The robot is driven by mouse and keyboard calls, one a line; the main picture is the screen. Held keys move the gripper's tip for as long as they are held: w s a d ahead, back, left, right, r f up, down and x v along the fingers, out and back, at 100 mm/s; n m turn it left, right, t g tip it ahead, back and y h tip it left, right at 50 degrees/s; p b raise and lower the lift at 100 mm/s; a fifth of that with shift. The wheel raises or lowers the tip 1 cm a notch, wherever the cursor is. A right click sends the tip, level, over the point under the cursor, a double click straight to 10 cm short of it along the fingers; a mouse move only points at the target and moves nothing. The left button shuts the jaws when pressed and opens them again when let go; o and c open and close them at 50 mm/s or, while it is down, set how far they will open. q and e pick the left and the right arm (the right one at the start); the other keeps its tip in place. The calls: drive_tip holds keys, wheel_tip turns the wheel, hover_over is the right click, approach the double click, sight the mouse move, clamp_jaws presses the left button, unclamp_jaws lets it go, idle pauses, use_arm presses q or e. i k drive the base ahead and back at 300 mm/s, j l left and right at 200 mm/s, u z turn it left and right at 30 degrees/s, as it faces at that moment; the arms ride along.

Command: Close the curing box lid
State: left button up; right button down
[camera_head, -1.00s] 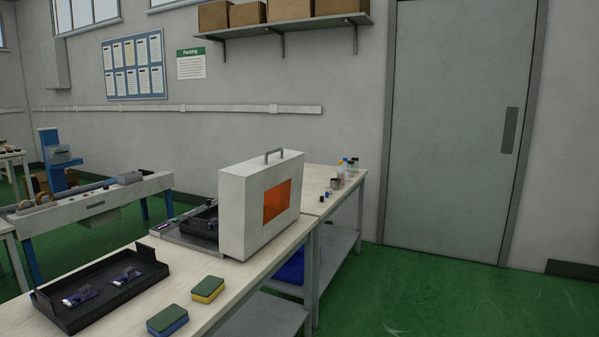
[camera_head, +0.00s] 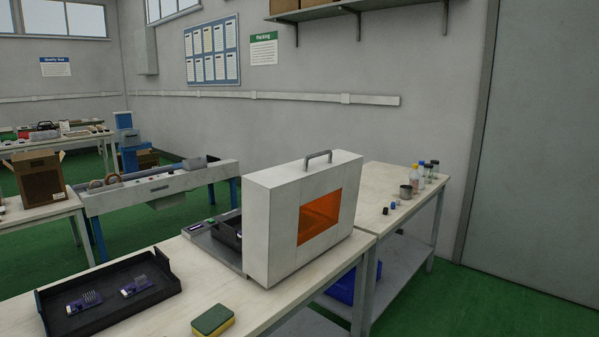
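The curing box (camera_head: 276,229) is a white upright case with an orange window (camera_head: 319,217) and a grey handle (camera_head: 318,157) on top. It stands on the near wooden table. Its white windowed part is upright, and a grey base (camera_head: 213,250) stretches out to its left. A black tray (camera_head: 230,231) sits on that base, partly hidden behind the white part. Neither of my grippers is in view.
A black tray (camera_head: 88,319) with two purple boards lies at the table's front left. A green and yellow sponge (camera_head: 212,320) lies beside it. A second table (camera_head: 377,183) behind holds bottles and a cup.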

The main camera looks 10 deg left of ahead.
sight(309, 202)
drive_tip(key=i+l+u, duration=0.3)
drive_tip(key=u, duration=0.15)
drive_tip(key=i+l+u, duration=0.25)
drive_tip(key=u, duration=0.2)
drive_tip(key=l, duration=0.1)
